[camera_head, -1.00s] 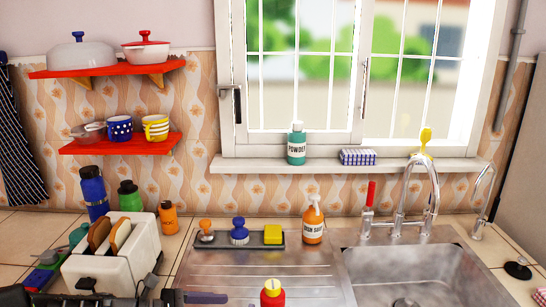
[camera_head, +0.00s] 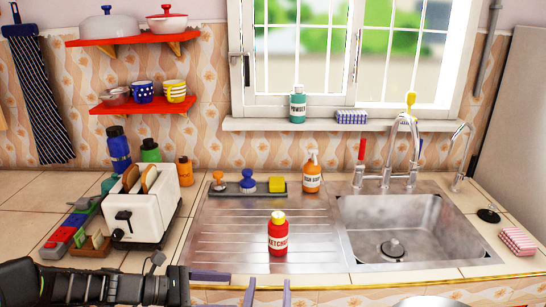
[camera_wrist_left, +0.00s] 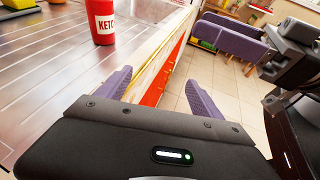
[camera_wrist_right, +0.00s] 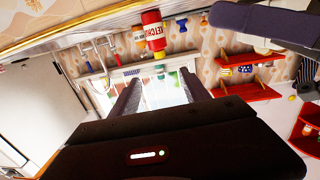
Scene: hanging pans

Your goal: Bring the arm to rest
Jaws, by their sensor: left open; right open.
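My right gripper (camera_head: 268,288) shows as two purple fingers at the bottom edge of the head view, in front of the counter. It is open and empty, also in the right wrist view (camera_wrist_right: 158,84). My left gripper (camera_wrist_left: 165,78) is open and empty in the left wrist view, beside the counter's front edge. In the head view, a purple finger of it (camera_head: 210,276) shows at the end of the black left arm. A red ketchup bottle (camera_head: 278,236) stands upright on the drainboard, apart from both grippers.
The sink (camera_head: 392,225) lies right of the drainboard (camera_head: 235,232). A toaster (camera_head: 140,212) stands behind my left arm. Red shelves (camera_head: 133,105) with pots and cups hang on the wall. Open floor (camera_wrist_left: 190,75) shows below the counter front.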

